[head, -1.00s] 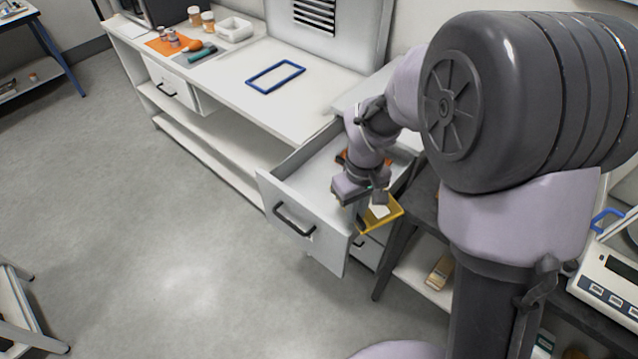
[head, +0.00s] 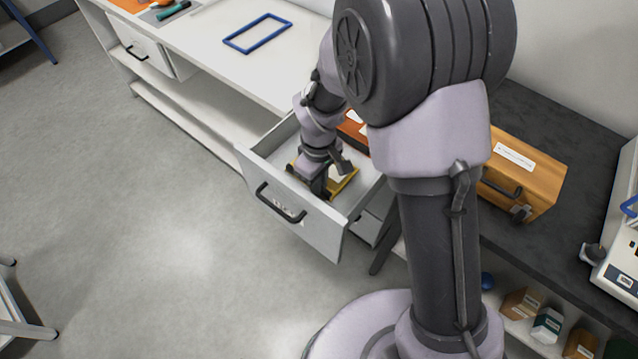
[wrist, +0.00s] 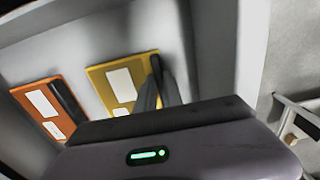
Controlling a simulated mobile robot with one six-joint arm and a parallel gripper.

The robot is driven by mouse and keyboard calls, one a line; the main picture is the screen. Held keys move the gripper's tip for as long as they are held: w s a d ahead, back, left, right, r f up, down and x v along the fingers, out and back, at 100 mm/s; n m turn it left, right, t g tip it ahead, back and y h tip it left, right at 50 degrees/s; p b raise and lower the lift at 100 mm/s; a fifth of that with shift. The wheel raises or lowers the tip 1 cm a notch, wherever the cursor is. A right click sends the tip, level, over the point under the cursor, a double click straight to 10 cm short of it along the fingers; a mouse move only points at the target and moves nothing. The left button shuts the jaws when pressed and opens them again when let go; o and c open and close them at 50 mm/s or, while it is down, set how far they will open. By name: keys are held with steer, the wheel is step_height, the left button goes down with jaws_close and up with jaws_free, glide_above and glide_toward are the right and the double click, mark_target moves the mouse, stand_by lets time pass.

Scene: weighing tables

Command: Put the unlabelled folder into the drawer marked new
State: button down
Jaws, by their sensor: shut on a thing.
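A yellow folder (head: 343,184) is held at its edge by my gripper (head: 322,188), inside an open grey drawer (head: 290,224). In the wrist view the yellow folder (wrist: 118,80) shows two white patches with no writing that I can make out. My gripper's dark fingers (wrist: 156,88) are at its right edge. An orange folder (wrist: 48,108) with white patches lies in the drawer to its left; part of it also shows in the head view (head: 353,130). The drawer front has a dark handle and a label too small to read. Whether the yellow folder touches the drawer floor is unclear.
A white counter (head: 215,62) with a blue frame (head: 257,33) is behind the drawer. Another drawer (head: 140,50) is at the far left. An orange case (head: 525,170) stands on a dark table (head: 560,130) at right.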

steer(key=shift+r, duration=0.1)
steer(key=c, duration=1.5)
jaws_free()
